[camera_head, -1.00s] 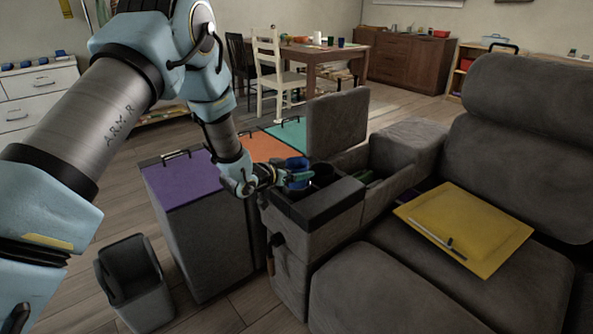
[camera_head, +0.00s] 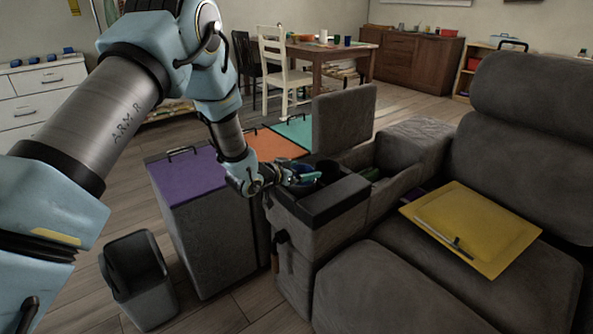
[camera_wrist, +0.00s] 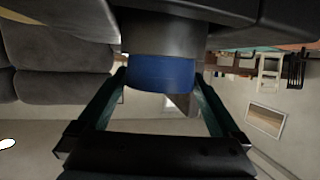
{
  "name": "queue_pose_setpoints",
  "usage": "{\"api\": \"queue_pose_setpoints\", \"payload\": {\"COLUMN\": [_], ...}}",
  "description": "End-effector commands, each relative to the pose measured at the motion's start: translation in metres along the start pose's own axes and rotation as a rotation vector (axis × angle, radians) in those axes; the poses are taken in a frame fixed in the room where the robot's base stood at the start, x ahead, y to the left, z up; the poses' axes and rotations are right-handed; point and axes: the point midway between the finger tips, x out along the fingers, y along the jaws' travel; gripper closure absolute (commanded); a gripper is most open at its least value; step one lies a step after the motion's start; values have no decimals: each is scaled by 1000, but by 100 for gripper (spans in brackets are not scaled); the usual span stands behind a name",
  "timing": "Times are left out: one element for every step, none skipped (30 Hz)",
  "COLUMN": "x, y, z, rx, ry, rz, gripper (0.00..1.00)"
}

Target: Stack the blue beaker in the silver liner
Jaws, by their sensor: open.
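The blue beaker (camera_wrist: 162,73) shows in the wrist view, which is upside down, between my two green fingers. A dark grey cylinder (camera_wrist: 163,38), which looks like the silver liner, adjoins it. The blue part sticks out of its end, on the upper side in the room. My gripper (camera_head: 308,178) is open around the beaker, with a finger on each side; contact cannot be told. In the head view it is over the sofa console's cup holders, and only dark blue (camera_head: 304,167) shows behind it. The liner is hidden there.
The console (camera_head: 325,207) has a dark second hole (camera_head: 327,170) and a raised lid (camera_head: 344,118). A purple-topped box (camera_head: 190,181) stands at its left, with a grey bin (camera_head: 138,270) in front.

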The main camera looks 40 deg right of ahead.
Motion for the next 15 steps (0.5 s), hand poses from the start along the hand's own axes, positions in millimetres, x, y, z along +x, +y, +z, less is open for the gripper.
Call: {"api": "queue_pose_setpoints", "payload": {"x": [-2, -2, -4, -5, -9, -17, -24, -31, -40, -47, -54, -63, -70, -76, -84], "y": [0, 0, 0, 0, -1, -1, -2, -2, -1, -1, -1, -1, -1, -1, -1], "z": [-5, -7, -12, -15, -14, -10, -10, -10, -10, -10, -10, -10, -10, -10, -10], "rx": [1, 1, 1, 1, 0, -2, -1, -1, -1, -2, -2, -1, -1, -1, -1], "ry": [1, 1, 1, 1, 0, -2, -1, -1, -1, -2, 0, -1, -1, 0, 0], "rz": [0, 0, 0, 0, -1, -2, -3, -3, -3, -3, -2, -3, -3, -3, -3], "gripper": [0, 0, 0, 0, 0, 0, 0, 0, 0, 0, 0, 0, 0, 0, 0]}}
